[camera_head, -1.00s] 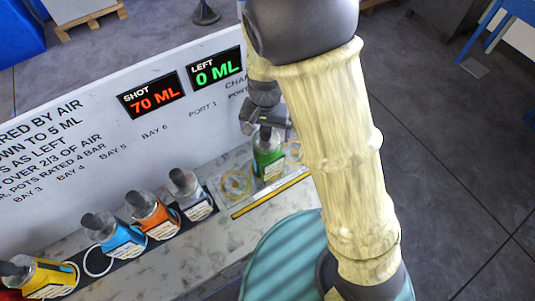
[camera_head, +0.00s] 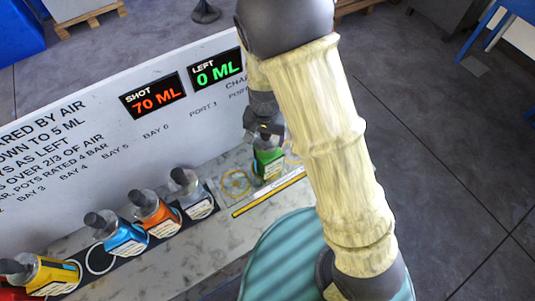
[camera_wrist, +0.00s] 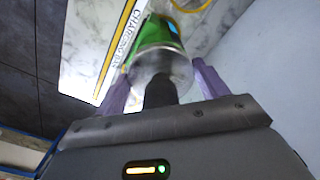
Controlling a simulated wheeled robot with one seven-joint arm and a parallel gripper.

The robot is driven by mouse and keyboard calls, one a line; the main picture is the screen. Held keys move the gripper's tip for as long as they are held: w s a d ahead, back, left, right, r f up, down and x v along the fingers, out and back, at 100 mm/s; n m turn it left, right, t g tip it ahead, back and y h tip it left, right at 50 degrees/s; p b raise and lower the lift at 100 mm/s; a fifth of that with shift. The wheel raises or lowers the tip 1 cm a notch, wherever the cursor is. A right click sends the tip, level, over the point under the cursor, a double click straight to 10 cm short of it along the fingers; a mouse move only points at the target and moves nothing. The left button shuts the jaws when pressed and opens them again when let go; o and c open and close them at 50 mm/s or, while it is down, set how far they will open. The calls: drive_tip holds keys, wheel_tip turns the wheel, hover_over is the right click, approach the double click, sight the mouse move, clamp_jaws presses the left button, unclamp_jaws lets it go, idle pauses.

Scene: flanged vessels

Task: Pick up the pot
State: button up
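The green pot (camera_head: 268,160) stands upright on the grey bench at the right end of the row, under the port labels. Its dark stem is largely hidden behind my gripper in the head view. My gripper (camera_head: 264,140) is over the top of this pot. In the wrist view, the green pot (camera_wrist: 158,50) shows its clear shoulder and dark stem between the two purplish fingers of my gripper (camera_wrist: 160,82). The fingers are spread, one on each side of the stem. I cannot tell whether they touch the shoulder.
Yellow (camera_head: 44,273), blue (camera_head: 122,237), orange (camera_head: 157,216) and clear-grey (camera_head: 194,194) pots stand left along the bench. A yellow ring (camera_head: 236,183) lies beside the green pot. The white panel (camera_head: 60,150) rises behind; its displays read 70 ML and 0 ML.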

drive_tip(key=c, duration=1.4)
drive_tip(key=shift+w+a+r, duration=0.1)
drive_tip(key=shift+r, duration=0.4)
wheel_tip(320, 180, up, 9)
drive_tip(key=shift+r+b, duration=0.1)
drive_tip(key=shift+b, duration=0.8)
